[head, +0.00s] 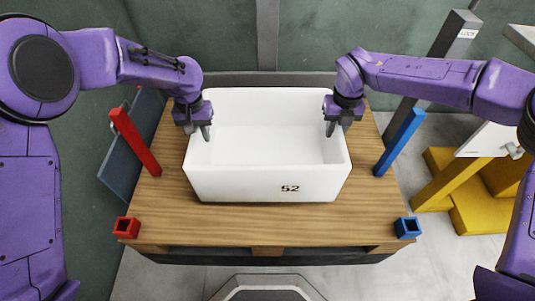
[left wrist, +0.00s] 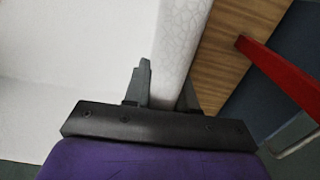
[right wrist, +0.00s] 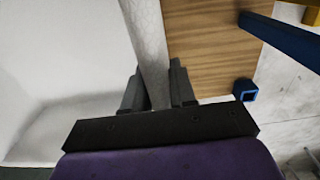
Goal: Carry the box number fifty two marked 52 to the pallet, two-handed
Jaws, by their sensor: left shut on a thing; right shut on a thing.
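The white open-topped box marked 52 (head: 240,183) is upright over the wooden pallet (head: 160,222), near its middle, and looks empty. I cannot tell whether its base touches the boards. My left gripper (head: 207,132) is shut on the box's left wall, one finger inside and one outside; the wall also shows between the fingers in the left wrist view (left wrist: 176,45). My right gripper (head: 330,126) is shut on the right wall in the same way; that wall shows in the right wrist view (right wrist: 148,40). The pallet behind the box is mostly hidden.
A short red socket (head: 127,227) and a blue one (head: 407,228) mark the front corners. Yellow steps (head: 470,205) are at the right. A dark panel (head: 130,150) leans at the left.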

